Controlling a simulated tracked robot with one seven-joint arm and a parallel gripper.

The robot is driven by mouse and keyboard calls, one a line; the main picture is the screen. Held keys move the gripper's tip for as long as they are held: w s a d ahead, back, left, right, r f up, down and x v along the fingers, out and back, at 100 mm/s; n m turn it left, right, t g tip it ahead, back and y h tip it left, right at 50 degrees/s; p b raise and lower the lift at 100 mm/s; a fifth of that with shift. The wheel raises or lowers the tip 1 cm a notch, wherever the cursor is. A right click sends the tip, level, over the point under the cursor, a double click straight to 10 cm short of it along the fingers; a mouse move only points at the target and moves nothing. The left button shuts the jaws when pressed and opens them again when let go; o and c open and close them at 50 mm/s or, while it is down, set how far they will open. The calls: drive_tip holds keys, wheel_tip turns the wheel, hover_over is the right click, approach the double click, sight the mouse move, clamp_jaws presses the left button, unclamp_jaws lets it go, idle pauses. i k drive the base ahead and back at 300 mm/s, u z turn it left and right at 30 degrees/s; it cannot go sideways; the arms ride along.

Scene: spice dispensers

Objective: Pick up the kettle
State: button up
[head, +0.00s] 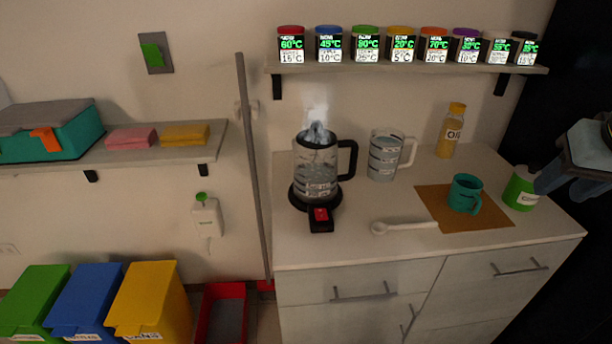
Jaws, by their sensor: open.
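The kettle (316,166) is a clear container with a black handle on its right side. It stands upright on a black round base on the counter, with liquid and a label visible in its lower part. Pale steam rises from its top. A red switch (321,214) shows on the black block at the front of the base. My gripper (562,180) is partly in view at the right edge, dark blue and grey, open, near the green container and well to the right of the kettle. Its fingertips are hard to make out.
Right of the kettle stand a clear measuring jug (384,158), an oil bottle (450,132), a teal mug (465,192) on a brown mat (432,197), and a green container (520,188). A white spoon (402,227) lies in front. A shelf (400,68) with several spice jars hangs above.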

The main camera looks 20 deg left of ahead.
sight(316, 178)
drive_tip(key=k, duration=1.5)
drive_tip(key=u, duration=1.2)
drive_tip(key=i, duration=1.55)
